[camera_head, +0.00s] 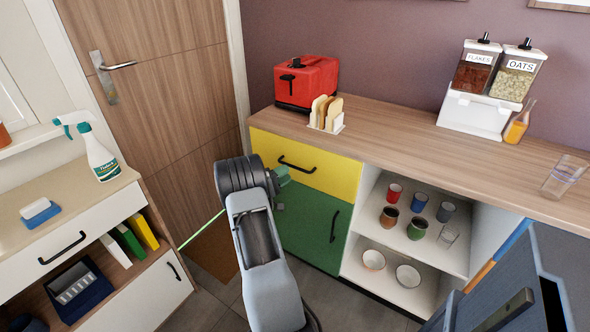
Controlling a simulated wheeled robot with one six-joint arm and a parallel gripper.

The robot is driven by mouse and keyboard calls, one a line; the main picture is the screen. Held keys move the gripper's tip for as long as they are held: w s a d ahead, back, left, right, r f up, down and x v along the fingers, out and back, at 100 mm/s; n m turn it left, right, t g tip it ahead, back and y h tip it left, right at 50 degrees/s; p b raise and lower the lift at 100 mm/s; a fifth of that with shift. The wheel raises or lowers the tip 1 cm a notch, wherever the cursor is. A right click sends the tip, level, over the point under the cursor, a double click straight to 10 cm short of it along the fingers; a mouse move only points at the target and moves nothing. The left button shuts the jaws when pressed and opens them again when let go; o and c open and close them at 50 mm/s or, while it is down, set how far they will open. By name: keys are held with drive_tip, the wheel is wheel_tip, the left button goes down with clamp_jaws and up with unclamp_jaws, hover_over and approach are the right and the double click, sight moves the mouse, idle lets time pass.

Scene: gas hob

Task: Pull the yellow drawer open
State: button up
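The yellow drawer (328,179) is the upper left front of the wooden-topped cabinet, above a green door. It looks closed, its face flush with the cabinet. Its dark bar handle (297,165) runs across the upper left part of the face. My arm reaches up from the bottom of the picture. My gripper (283,178) is in front of the drawer's lower left part, near and just below the left end of the handle. The arm's wrist hides part of the drawer's left edge. The fingers are small and partly hidden, so I cannot tell their opening or any contact.
The green door (308,228) with a dark handle sits under the drawer. Open shelves (447,258) with cups and bowls are to its right. A red toaster (306,82) and toast rack (327,114) stand on the worktop. A white drawer unit (85,240) stands left; floor shows between.

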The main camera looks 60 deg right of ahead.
sight(295, 168)
drive_tip(key=shift+x, duration=2.55)
drive_tip(key=shift+c, duration=0.4)
clamp_jaws()
